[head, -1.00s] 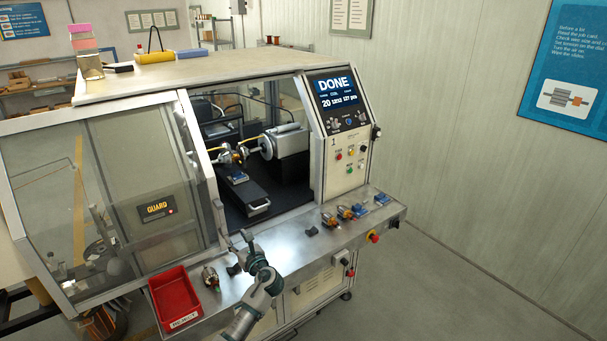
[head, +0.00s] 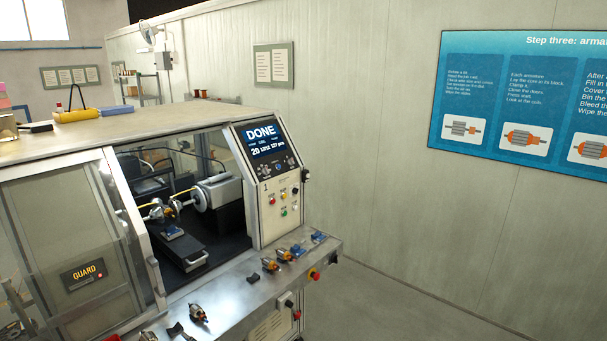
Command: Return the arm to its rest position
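Neither of my grippers shows in the head view, and no part of an arm can be made out for certain. A small armature (head: 198,313) lies on the machine's front ledge (head: 232,303), with nothing holding it. A dark block (head: 175,329) sits to its left, and part of another armature (head: 148,336) is cut by the bottom edge. The winding machine's screen (head: 263,140) reads DONE. Its right opening stands open, showing the winding head (head: 216,191) and a dark slide (head: 182,249) inside.
The GUARD panel (head: 84,273) covers the machine's left side. A blue poster (head: 520,95) hangs on the wall. Floor at right is clear.

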